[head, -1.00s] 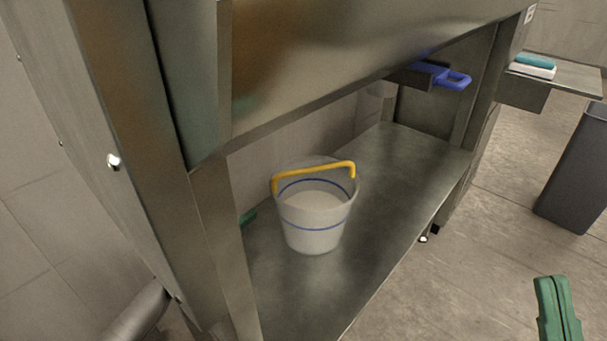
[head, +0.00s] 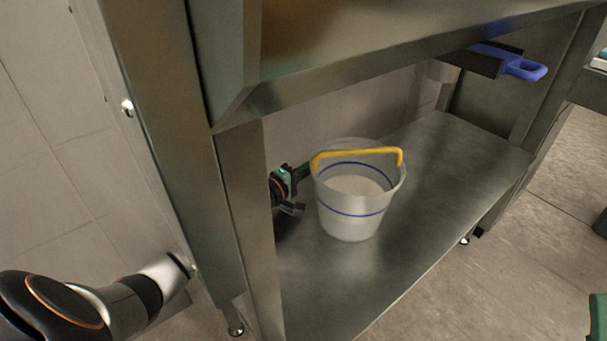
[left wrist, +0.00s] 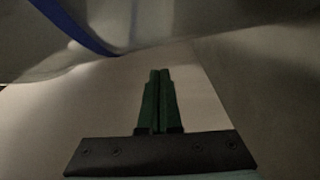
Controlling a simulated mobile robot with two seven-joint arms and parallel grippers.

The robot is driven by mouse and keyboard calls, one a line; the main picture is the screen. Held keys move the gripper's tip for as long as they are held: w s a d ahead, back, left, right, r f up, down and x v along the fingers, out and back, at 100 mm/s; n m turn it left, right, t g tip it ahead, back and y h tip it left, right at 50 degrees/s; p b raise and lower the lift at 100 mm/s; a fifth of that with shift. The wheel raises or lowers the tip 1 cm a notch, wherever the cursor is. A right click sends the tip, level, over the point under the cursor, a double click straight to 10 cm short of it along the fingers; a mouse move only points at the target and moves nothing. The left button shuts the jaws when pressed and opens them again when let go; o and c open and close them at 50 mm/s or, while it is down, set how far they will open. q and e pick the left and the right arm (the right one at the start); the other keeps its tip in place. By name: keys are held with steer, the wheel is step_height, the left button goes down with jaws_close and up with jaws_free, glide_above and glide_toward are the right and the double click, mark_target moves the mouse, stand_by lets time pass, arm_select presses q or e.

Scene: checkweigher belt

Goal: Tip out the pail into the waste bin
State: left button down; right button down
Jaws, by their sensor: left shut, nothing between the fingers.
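The pail (head: 352,222) stands upright on the lower steel shelf (head: 440,170). It is pale grey with blue lines, a raised yellow handle (head: 357,154) and pale contents that I cannot identify. My left gripper (head: 304,171) is just left of the pail, near its rim, partly hidden by the table leg. Its green fingers show shut and empty in the left wrist view (left wrist: 158,100), where the pail's blue-lined wall (left wrist: 60,50) is close above. I cannot tell whether they touch it. A green piece of my right gripper (head: 598,318) shows at the lower right edge. A dark sliver of the waste bin (head: 601,226) shows at the right edge.
A steel table leg (head: 245,230) stands in front of my left gripper. The steel body above (head: 400,45) overhangs the shelf. A blue handle (head: 522,68) sticks out at upper right. The shelf right of the pail is clear.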

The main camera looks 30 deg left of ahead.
mark_target(323, 174)
arm_select(q)
steer(key=shift+s+d, duration=0.55)
steer(key=shift+d, duration=0.3)
steer(key=shift+s+d, duration=0.5)
steer(key=shift+d, duration=0.35)
steer(key=s+d+p, duration=0.1)
steer(key=d+p, duration=0.1)
steer(key=d, duration=0.1)
steer(key=shift+s, duration=0.4)
steer(key=shift+s+d, duration=0.4)
steer(key=shift+d, duration=0.25)
